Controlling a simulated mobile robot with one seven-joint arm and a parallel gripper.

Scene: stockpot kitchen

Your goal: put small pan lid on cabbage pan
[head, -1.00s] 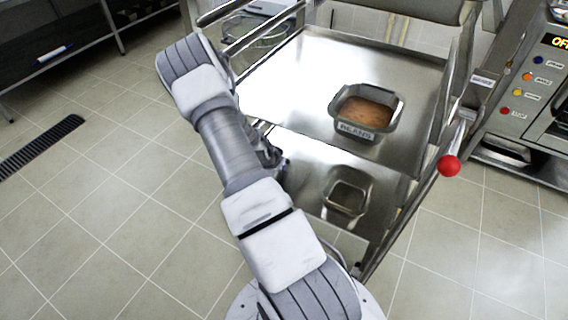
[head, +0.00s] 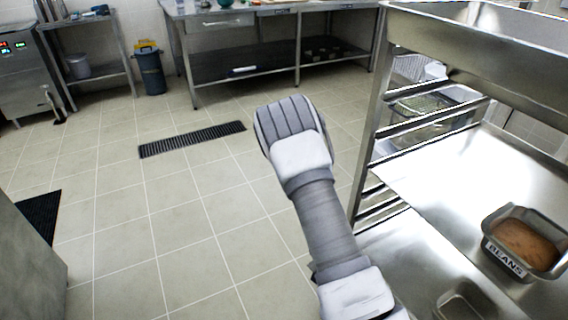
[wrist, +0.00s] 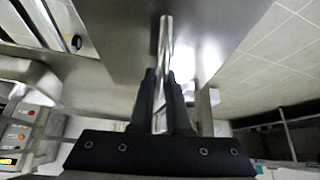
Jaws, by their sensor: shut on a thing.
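My gripper (wrist: 161,80) shows in the wrist view, with two black fingers closed on a thin, shiny metal piece (wrist: 165,38). This looks like the small pan lid seen edge-on, but its full shape is not visible. In the head view my arm covers the middle and my gripper is out of sight. A steel pan labelled BEANS (head: 504,261), with brown contents, stands on the cart shelf at right. A smaller steel pan (head: 462,302) is partly visible on the shelf below, cut by the bottom edge. No cabbage label is readable.
The steel rack (head: 372,130) with rails and shelves stands at right, close to my arm. A steel table (head: 281,62), a blue bin (head: 150,72) and a floor drain (head: 193,139) lie farther back.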

